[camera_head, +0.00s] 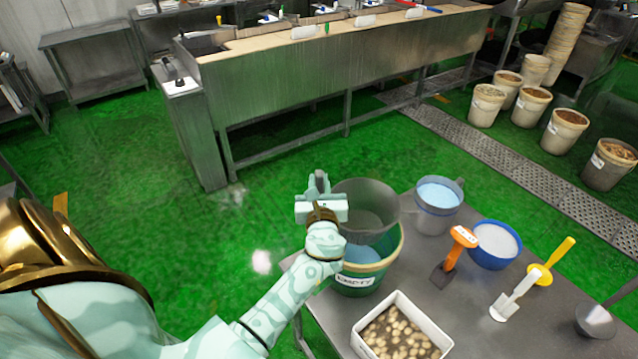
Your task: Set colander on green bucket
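The colander (375,194), a dark grey deep bowl, is at the centre, over the green bucket (356,284). It is slightly tilted, and its lower part overlaps the bucket's opening; I cannot tell whether it touches the rim. The bucket has a tan rim, a white label and bluish contents, and stands at the table's left edge. My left gripper (321,192) is at the colander's left side and appears shut on its edge; the fingertips are partly hidden. My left forearm crosses in front of the bucket's left side. My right gripper is not in view.
On the grey table (468,298) stand a grey-blue bucket (436,212), a blue bowl of white stuff (494,246), orange (455,252) and white (513,296) scoops, a yellow-handled tool (551,262), a metal funnel-like piece (597,321) and a white tray (364,346) in front.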

